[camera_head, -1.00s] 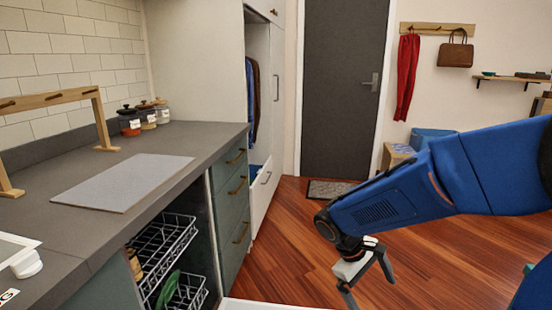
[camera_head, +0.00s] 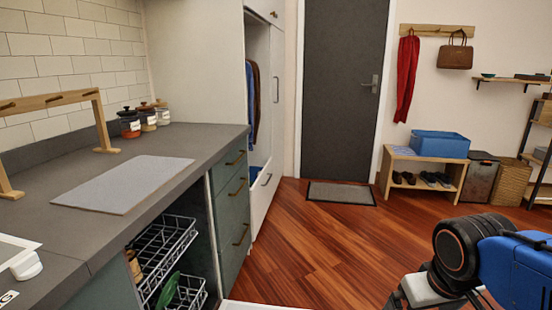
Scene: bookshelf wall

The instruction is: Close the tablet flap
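No tablet flap can be made out in this view. An open dishwasher stands under the counter at the lower left, with its wire racks (camera_head: 163,245) showing. A thin white strip (camera_head: 262,305) at the bottom edge looks like the edge of its lowered door; the rest is out of frame. My gripper (camera_head: 436,304) is at the bottom right, well to the right of the dishwasher. Its dark fingers are spread apart and look empty, with the tips cut off by the frame's lower edge.
The grey counter (camera_head: 48,215) with a grey mat (camera_head: 125,184) runs along the left. Green drawers (camera_head: 231,222) stand beyond the dishwasher. A wooden bench (camera_head: 424,166) with a blue box (camera_head: 440,144) is at the back right. The wooden floor (camera_head: 310,250) between is clear.

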